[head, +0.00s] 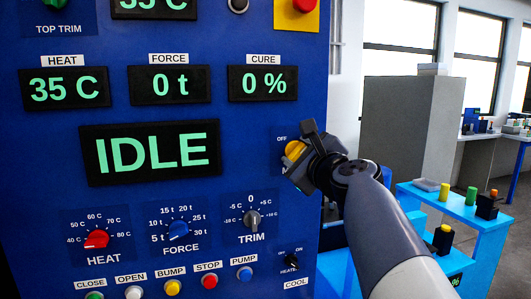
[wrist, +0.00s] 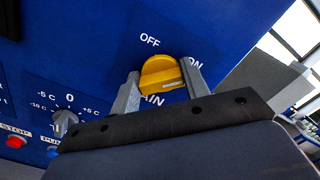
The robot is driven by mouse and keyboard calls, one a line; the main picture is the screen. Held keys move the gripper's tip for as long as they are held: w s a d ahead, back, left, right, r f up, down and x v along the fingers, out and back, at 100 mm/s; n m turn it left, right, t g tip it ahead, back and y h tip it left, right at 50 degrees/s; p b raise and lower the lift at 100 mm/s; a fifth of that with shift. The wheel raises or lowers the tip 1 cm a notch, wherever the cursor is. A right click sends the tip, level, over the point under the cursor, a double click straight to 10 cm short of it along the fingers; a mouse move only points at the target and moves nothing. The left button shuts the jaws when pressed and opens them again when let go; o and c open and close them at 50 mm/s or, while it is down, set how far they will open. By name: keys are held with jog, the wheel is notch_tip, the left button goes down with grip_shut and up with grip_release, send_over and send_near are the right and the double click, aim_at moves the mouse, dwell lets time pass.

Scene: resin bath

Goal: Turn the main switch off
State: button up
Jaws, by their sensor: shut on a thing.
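The main switch is a yellow knob (head: 294,149) at the right edge of the blue control panel (head: 235,110). In the wrist view the yellow knob (wrist: 161,72) sits between the two grey fingers of my gripper (wrist: 160,82), which is shut on it. The OFF label shows to the knob's upper left and the ON label to its right, partly behind a finger. The word MAIN below is partly covered. My gripper (head: 300,166) hides part of the switch plate in the head view. I cannot clearly tell which label the knob points to.
The display (head: 150,153) reads IDLE. The trim knob (head: 252,220), force knob (head: 178,230) and red heat knob (head: 96,239) lie below. The cool switch (head: 290,262) is beneath my gripper. A blue table (head: 455,232) stands at the right.

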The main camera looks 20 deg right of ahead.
jog(key=n+b, duration=0.2)
jog(key=n, duration=0.1)
jog(key=shift+f+n+b, duration=0.25)
jog(key=shift+n+b, duration=0.05)
jog(key=shift+b, duration=0.05)
jog(key=n+b, duration=0.3)
jog(key=n, duration=0.2)
jog(key=shift+a+f+b, duration=0.1)
jog(key=shift+f+b, duration=0.05)
jog(key=shift+b, duration=0.25)
jog(key=shift+f+n+b, duration=0.1)
jog(key=shift+n+b, duration=2.8)
jog(key=shift+n, duration=1.7)
jog(key=o, duration=1)
